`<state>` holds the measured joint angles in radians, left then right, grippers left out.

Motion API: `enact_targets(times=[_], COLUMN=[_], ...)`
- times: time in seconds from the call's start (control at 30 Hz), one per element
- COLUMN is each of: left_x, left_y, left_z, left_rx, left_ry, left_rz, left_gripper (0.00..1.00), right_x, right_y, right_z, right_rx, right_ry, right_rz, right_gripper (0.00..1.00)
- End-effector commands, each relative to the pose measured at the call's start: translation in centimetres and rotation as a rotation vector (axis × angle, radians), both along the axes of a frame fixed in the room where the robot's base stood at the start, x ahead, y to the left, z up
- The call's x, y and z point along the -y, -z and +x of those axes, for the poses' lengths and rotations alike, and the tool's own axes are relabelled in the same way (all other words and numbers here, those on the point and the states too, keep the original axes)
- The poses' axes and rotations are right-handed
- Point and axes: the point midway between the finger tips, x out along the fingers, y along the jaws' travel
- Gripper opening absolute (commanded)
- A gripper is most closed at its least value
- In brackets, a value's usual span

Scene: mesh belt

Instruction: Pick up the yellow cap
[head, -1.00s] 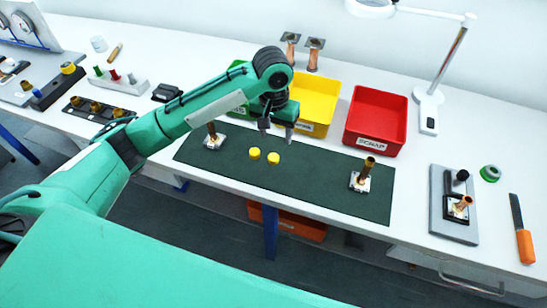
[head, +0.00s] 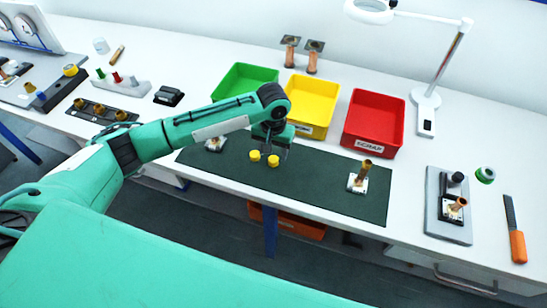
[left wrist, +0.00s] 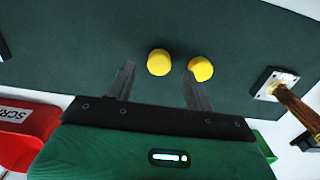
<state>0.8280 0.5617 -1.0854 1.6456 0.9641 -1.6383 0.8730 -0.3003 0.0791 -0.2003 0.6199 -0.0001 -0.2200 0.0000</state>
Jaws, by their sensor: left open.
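Two yellow caps lie side by side on the dark green mat (head: 320,190). In the head view one is on the left (head: 255,155) and one on the right (head: 273,160). My left gripper (head: 274,148) is open and empty, just behind and above the caps. In the left wrist view its fingers (left wrist: 158,78) point toward them. One cap (left wrist: 159,62) shows between the finger lines, slightly beyond the tips. The other cap (left wrist: 201,68) shows just past the right finger's tip. I cannot tell the exact height above the mat. My right gripper is not in view.
Copper-pipe pieces on white bases stand on the mat's left (head: 214,145) and right (head: 359,180). Green (head: 240,80), yellow (head: 318,90) and red (head: 375,118) bins stand behind. The mat between the caps and the right piece is clear.

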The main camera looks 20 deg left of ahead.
Motion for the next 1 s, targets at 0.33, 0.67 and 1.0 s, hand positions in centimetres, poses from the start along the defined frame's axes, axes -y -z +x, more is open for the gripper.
enact_targets(times=[0.33,0.67,1.0], left_x=[0.1,0.1,0.1], left_y=[3.1,3.1,3.0], left_z=[0.0,0.0,0.1], left_rx=[0.0,0.001,0.001], left_ry=[0.0,0.0,0.0], left_rz=[0.001,0.001,0.001], left_gripper=[0.53,0.18,0.04], right_x=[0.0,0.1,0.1], right_y=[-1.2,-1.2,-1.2], right_z=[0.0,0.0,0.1], right_rx=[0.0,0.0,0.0], right_ry=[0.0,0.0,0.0], right_rz=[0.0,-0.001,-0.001], right_gripper=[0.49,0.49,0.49])
